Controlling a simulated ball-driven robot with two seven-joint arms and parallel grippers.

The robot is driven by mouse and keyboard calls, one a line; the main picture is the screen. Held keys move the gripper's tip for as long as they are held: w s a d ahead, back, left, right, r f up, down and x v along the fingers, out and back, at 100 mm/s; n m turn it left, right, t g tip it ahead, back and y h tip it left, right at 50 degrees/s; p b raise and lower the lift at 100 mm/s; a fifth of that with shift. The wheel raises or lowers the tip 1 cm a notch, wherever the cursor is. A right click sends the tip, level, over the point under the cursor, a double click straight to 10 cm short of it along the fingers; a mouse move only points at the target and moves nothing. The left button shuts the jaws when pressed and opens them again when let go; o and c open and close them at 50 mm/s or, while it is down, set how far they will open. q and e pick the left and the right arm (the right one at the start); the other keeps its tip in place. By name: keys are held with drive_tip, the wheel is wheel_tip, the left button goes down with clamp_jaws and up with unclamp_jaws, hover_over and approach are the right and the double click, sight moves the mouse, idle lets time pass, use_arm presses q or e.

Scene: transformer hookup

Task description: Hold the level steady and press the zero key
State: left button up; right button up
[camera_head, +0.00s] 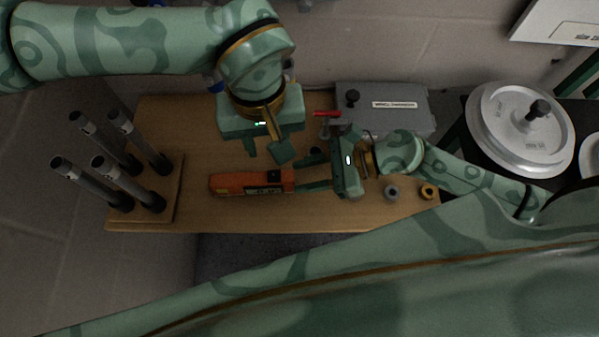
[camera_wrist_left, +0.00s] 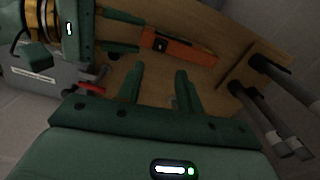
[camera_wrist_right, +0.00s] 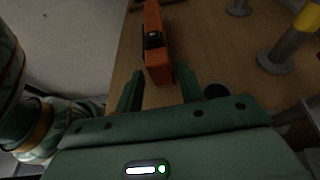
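The orange level (camera_head: 235,185) lies on the wooden bench top, with a dark panel (camera_head: 273,177) near its right end. It also shows in the left wrist view (camera_wrist_left: 190,52) and the right wrist view (camera_wrist_right: 158,70). No single key can be made out on the panel. My right gripper (camera_head: 301,173) is open at the level's right end; whether a finger touches it I cannot tell. In the right wrist view the level's near end appears between the fingertips. My left gripper (camera_head: 266,153) is open and empty, behind the level and above the bench.
A rack of several dark posts (camera_head: 110,168) stands at the left of the bench top (camera_head: 205,215). A grey box (camera_head: 385,105) with a black knob and a red-handled item (camera_head: 327,114) are at the back right. Small grey (camera_head: 391,192) and yellow (camera_head: 428,191) pieces sit at the right.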

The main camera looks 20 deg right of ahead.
drive_tip(key=shift+x, duration=0.9)
clamp_jaws()
use_arm(q)
drive_tip(key=shift+w+r, duration=0.1)
drive_tip(key=c, duration=0.6)
drive_tip(key=r, duration=0.1)
drive_tip(key=w+r+n, duration=0.1)
drive_tip(key=shift+w+r+t, duration=0.1)
drive_tip(key=shift+r+t, duration=0.2)
clamp_jaws()
drive_tip(key=n, duration=0.5)
drive_tip(key=s+r+n, duration=0.1)
drive_tip(key=n, duration=0.4)
drive_tip(key=r+n, duration=0.1)
drive_tip(key=n, duration=0.4)
drive_tip(key=shift+s+r, duration=0.2)
